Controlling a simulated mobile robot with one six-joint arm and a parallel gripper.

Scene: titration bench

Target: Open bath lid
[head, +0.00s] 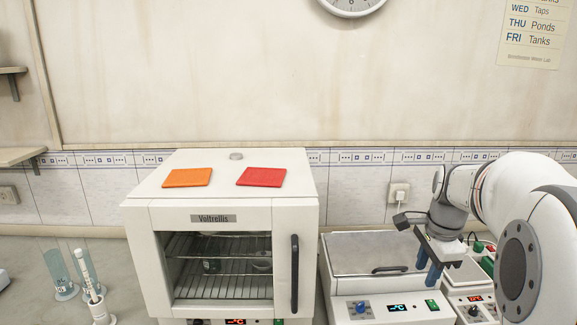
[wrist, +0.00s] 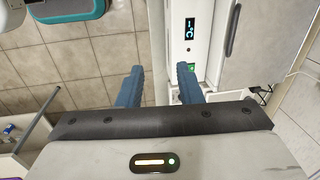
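The water bath (head: 391,311) is a white box right of the oven, with a blue knob, a lit display and a green switch on its front. Its grey lid (head: 365,248) lies flat and looks closed, with a dark bar handle (head: 390,269) near its front edge. My gripper (head: 428,272) points down at the lid's right side, just right of the handle. In the wrist view my gripper (wrist: 159,76) has two blue fingers apart with nothing between them. There the lid (wrist: 268,45) and handle (wrist: 232,30) lie right of the fingers, clear of them.
A white oven (head: 226,215) with a glass door stands left of the bath, with an orange mat (head: 187,177) and a red mat (head: 261,177) on top. Another device (head: 466,300) with a red display stands close on the right. Cylinders (head: 88,270) stand at far left.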

